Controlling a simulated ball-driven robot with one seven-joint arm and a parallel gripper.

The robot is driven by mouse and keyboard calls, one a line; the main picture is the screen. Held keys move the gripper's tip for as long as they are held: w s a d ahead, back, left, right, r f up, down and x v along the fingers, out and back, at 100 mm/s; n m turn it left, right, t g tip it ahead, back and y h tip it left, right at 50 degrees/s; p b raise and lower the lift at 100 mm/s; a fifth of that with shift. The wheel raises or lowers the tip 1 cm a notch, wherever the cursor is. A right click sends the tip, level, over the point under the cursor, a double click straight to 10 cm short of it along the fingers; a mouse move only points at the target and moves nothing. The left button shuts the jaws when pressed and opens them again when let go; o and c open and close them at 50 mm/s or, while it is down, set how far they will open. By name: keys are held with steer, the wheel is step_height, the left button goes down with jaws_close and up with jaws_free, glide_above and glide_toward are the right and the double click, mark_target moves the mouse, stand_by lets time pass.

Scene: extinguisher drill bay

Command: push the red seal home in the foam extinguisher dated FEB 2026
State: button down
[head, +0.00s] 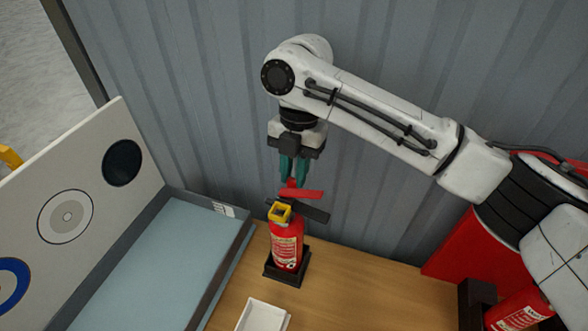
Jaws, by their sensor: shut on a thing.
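A red extinguisher (287,247) stands upright in a dark square holder on the wooden table. It has a yellow part (279,212) at its neck, and a red lever and a dark lever reach right from its head. Its label is too small to read, so I cannot tell its type or date. My gripper (293,180) points down just above the head, its teal fingers shut on a small red piece, apparently the red seal (291,184). The fingers mostly hide it, and I cannot tell whether it touches the extinguisher.
A second red extinguisher (518,311) is partly visible at the lower right. A grey-rimmed tray with a pale blue floor (150,262) and a board with round targets (85,190) are left. A small white tray (262,314) is in front. The corrugated wall is close behind.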

steer(key=c, duration=0.9)
jaws_free()
step_height(320, 180, up, 3)
steer(key=shift+f, duration=0.2)
steer(key=s+r, duration=0.1)
steer(key=r, duration=0.1)
steer(key=s+r+b, duration=0.1)
steer(key=s+r, duration=0.1)
steer(key=s+d+r, duration=0.1)
steer(key=r, duration=0.1)
steer(key=shift+s, duration=0.2)
steer(key=s+r, duration=0.1)
steer(key=s, duration=0.2)
steer(key=s+d+r+b, duration=0.1)
steer(key=s+r, duration=0.1)
steer(key=s, duration=0.1)
steer(key=s+r, duration=0.1)
steer(key=s, duration=0.2)
steer(key=shift+s+d+r, duration=0.2)
steer(key=shift+d, duration=0.2)
